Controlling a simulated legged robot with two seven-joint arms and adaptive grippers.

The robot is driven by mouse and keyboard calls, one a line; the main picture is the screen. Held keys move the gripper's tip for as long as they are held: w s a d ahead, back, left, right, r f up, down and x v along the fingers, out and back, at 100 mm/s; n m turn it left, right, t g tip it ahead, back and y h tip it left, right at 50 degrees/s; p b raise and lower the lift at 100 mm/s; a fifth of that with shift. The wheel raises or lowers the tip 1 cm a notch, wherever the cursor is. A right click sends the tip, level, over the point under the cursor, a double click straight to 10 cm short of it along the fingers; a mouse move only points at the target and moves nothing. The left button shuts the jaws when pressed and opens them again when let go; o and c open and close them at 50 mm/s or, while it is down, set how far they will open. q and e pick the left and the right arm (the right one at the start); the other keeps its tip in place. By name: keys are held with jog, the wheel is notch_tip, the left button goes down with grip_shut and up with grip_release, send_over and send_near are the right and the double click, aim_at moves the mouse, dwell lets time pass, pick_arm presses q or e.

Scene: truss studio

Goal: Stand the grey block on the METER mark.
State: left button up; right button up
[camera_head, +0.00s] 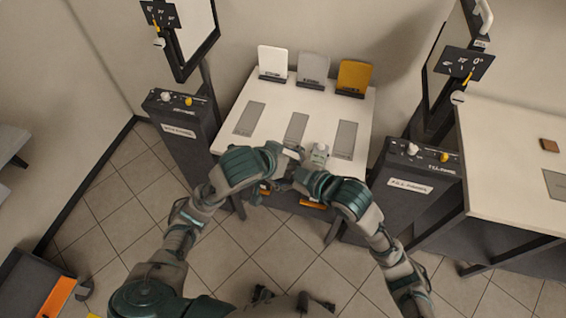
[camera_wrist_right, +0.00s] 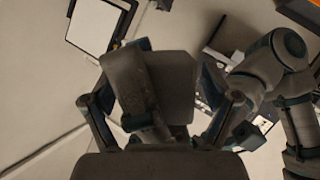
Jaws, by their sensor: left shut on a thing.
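In the wrist view, a broad grey block (camera_wrist_right: 172,82) shows between the fingers of my right gripper (camera_wrist_right: 158,112). A darker rounded part overlaps its left side. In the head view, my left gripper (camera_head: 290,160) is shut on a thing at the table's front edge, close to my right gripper. The hands largely hide that thing. Three flat grey marks lie on the white table: left (camera_head: 250,118), middle (camera_head: 296,128) and right (camera_head: 345,139). Their lettering is too small to read, so I cannot tell which is METER. Whether the right fingers touch the block is unclear.
White (camera_head: 272,61), grey (camera_head: 313,67) and ochre (camera_head: 353,76) cards stand along the table's back. Dark consoles flank the table at left (camera_head: 185,135) and right (camera_head: 415,188). A second white table (camera_head: 510,150) is at the right.

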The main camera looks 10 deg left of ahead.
jog(key=c, duration=1.2)
pick_arm(q)
jog(key=o, duration=1.4)
pick_arm(e)
jog(key=shift+c, duration=0.6)
